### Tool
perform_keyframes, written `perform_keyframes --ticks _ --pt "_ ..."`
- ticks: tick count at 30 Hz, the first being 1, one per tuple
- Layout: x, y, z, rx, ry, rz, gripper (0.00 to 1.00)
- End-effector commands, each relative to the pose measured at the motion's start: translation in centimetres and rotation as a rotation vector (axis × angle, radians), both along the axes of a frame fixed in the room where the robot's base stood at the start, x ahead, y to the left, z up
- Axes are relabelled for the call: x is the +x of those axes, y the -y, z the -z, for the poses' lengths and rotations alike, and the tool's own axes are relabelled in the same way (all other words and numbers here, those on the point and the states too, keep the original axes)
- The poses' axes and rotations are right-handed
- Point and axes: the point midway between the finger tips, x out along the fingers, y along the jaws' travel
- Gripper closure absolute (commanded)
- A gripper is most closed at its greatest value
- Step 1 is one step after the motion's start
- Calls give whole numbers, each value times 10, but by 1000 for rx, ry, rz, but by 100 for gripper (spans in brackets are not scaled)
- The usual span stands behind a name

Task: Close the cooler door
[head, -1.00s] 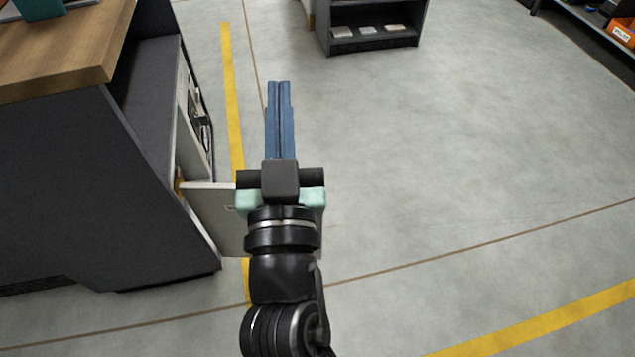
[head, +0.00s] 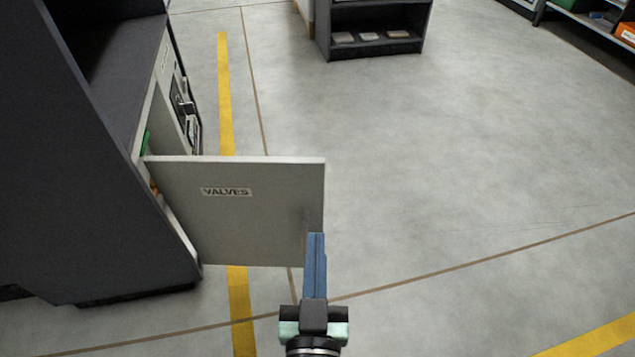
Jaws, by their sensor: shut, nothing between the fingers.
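A flat grey door (head: 260,205) labelled "VALVES" stands open, sticking out to the right from the dark cabinet (head: 80,180) on the left. It is the only open door in view; nothing on it reads as a cooler. My gripper (head: 316,236) points away from me at the bottom centre, with its blue fingers together and empty. In the picture the fingertips overlap the door's lower right corner. I cannot tell whether they touch it. Most of my arm is out of view.
Behind the open door, the cabinet opening shows a bit of green and orange contents. Another front with a dark handle (head: 184,100) lies farther along. A dark shelf unit (head: 375,28) stands at the back. The grey floor to the right is clear.

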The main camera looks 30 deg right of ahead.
Motion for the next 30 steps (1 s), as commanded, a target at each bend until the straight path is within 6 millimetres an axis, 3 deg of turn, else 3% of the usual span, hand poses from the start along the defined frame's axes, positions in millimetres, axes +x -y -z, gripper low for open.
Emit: perform_keyframes --ticks 21,30 --pt "95 60 -2 0 4 0 100" --pt "110 71 -2 0 1 0 100"
